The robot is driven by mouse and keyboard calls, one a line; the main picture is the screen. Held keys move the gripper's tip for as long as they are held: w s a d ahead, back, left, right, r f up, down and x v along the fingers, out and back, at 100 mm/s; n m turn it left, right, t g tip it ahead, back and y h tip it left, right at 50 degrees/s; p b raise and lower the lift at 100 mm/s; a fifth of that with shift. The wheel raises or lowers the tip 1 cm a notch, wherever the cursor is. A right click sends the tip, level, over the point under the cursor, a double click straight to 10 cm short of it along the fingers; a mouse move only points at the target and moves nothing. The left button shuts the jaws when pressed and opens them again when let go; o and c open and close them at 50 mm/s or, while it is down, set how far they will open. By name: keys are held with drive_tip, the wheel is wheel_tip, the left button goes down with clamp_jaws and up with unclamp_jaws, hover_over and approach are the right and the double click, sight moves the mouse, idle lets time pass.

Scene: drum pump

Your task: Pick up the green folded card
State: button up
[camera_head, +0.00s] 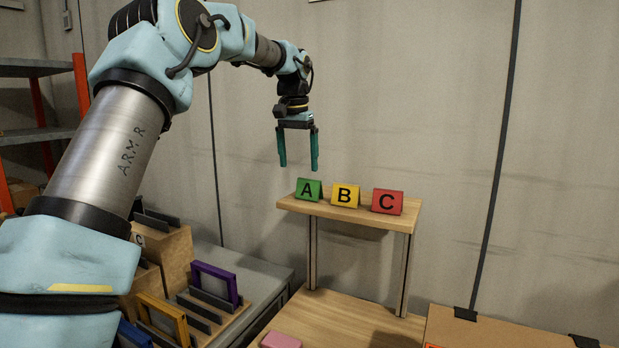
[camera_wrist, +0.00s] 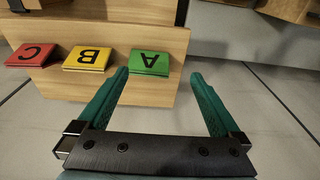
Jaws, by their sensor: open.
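The green folded card (camera_head: 309,189) with a black A stands at the left end of a small raised wooden shelf (camera_head: 350,213). In the wrist view the green card (camera_wrist: 149,64) shows upside down, between and beyond the two teal fingertips. My gripper (camera_head: 298,167) is open and empty, pointing down above the green card and apart from it. In the wrist view the open fingers (camera_wrist: 160,78) span wider than the card. Nothing hides the card's near face in the head view.
A yellow B card (camera_head: 345,195) stands right of the green one, and a red C card (camera_head: 387,201) stands beyond it. Wooden racks with a purple frame (camera_head: 216,283) and a yellow frame (camera_head: 163,319) are lower left. A plain wall stands behind the shelf.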

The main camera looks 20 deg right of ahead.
wheel_tip(320, 180, up, 3)
drive_tip(key=d, duration=0.2)
drive_tip(key=p, duration=0.2)
hover_over(309, 184)
drive_tip(key=f, duration=0.5)
drive_tip(key=shift+w+d, duration=0.15)
drive_tip(key=shift+w, duration=0.15)
drive_tip(key=shift+f+p, duration=1.2)
drive_tip(key=shift+f, duration=1.5)
drive_tip(key=shift+w, duration=0.1)
drive_tip(key=shift+c, duration=0.4)
drive_tip(key=c, duration=1)
